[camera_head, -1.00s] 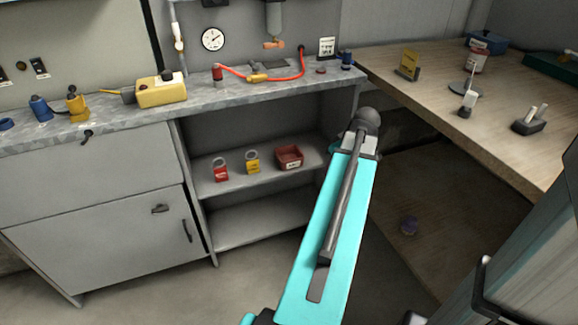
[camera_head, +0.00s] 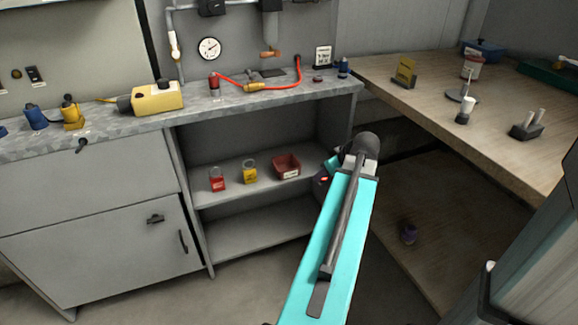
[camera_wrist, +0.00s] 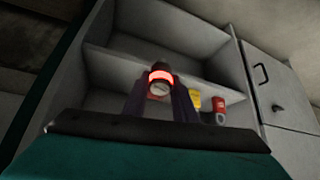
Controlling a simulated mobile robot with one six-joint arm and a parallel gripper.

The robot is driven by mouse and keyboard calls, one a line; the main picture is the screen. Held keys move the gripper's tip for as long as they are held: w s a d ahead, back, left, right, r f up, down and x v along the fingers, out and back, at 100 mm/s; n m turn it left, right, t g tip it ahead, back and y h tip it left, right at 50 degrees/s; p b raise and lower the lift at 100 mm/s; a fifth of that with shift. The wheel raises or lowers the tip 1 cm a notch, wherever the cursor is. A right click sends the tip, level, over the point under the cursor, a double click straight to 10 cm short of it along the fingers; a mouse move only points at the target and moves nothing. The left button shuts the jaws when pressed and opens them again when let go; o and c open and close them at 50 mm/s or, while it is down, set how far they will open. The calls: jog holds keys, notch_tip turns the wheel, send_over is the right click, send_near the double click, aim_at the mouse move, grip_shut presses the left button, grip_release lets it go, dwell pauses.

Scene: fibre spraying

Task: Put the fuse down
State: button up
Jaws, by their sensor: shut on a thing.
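A short dark cylinder with a glowing red band, seemingly the fuse (camera_wrist: 160,77), stands between the fingers in the wrist view. My gripper (camera_wrist: 159,98) is shut on it, with a dark purple finger on each side. In the head view my gripper (camera_head: 321,179) shows only in part at the left edge of my teal arm, in front of the right end of the open shelves. A small red glow shows there; the rest is hidden by the arm. I cannot tell any contact between the cylinder and the shelf.
The shelf unit's upper shelf (camera_head: 232,190) holds a red padlock (camera_head: 217,181), a yellow padlock (camera_head: 250,173) and a red bin (camera_head: 286,167). The lower shelf (camera_head: 255,232) looks empty. The grey counter (camera_head: 205,108) above carries a yellow box (camera_head: 157,99) and a red hose (camera_head: 285,86). A wooden bench (camera_head: 430,107) stands right.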

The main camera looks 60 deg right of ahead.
jog(key=shift+w+d+f, duration=0.1)
jog(key=shift+w+f, duration=0.2)
jog(key=shift+w, duration=0.05)
jog(key=w+d+f+b, duration=0.1)
jog(key=w+d, duration=0.1)
jog(key=w, duration=0.3)
jog(key=w+d+b, duration=0.1)
jog(key=w+d, duration=0.1)
jog(key=w, duration=0.3)
jog(key=w+d+f+b, duration=0.1)
jog(key=w+d, duration=0.1)
jog(key=w, duration=0.4)
jog(key=shift+d+f, duration=0.1)
jog(key=shift+f, duration=0.2)
